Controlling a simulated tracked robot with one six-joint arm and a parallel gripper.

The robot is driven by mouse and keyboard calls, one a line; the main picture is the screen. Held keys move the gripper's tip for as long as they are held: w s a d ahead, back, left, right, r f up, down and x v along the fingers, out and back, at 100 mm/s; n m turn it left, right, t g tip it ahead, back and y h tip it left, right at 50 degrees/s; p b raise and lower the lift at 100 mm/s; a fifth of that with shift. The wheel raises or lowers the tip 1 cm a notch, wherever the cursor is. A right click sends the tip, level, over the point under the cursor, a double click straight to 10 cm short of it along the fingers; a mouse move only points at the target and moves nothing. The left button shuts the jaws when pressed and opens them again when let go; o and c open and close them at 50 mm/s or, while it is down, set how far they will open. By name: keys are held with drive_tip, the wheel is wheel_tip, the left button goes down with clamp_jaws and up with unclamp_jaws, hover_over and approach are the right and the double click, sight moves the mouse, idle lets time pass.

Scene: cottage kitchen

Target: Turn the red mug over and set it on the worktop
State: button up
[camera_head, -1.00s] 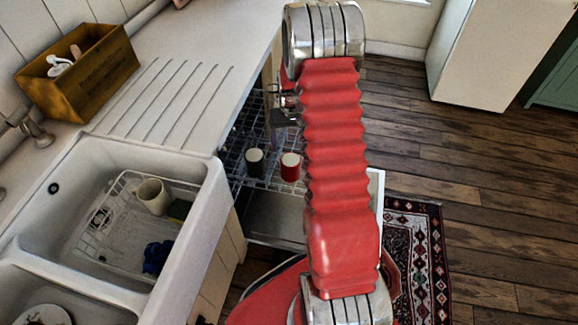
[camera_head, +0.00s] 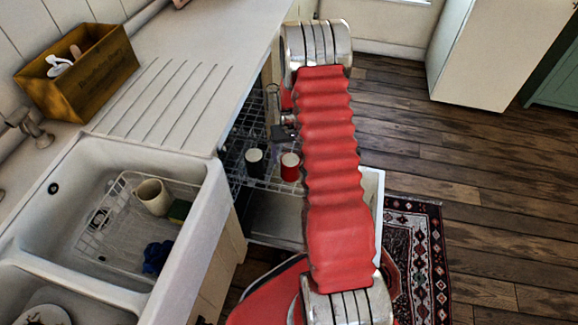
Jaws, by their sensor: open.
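The red mug (camera_head: 290,168) stands in the pulled-out dishwasher rack, and its top looks pale. I cannot tell for sure whether that is its base or its opening. My gripper (camera_head: 284,133) is just above and behind the red mug in the picture, apart from it and holding nothing that I can see. It is small, dark and partly hidden by my red arm. The worktop (camera_head: 205,50) runs along the left, with a grooved drainer beside the sink, and is mostly bare.
A dark mug (camera_head: 254,161) stands just left of the red mug in the rack (camera_head: 262,184). The sink (camera_head: 75,175) holds a wire basket with a cream mug (camera_head: 152,197), a sponge and a blue cloth. A wooden box (camera_head: 80,75) stands at the worktop's back left.

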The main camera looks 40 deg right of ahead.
sight(290, 158)
drive_tip(key=shift+f, duration=1.7)
drive_tip(key=shift+c, duration=0.5)
drive_tip(key=c, duration=1.3)
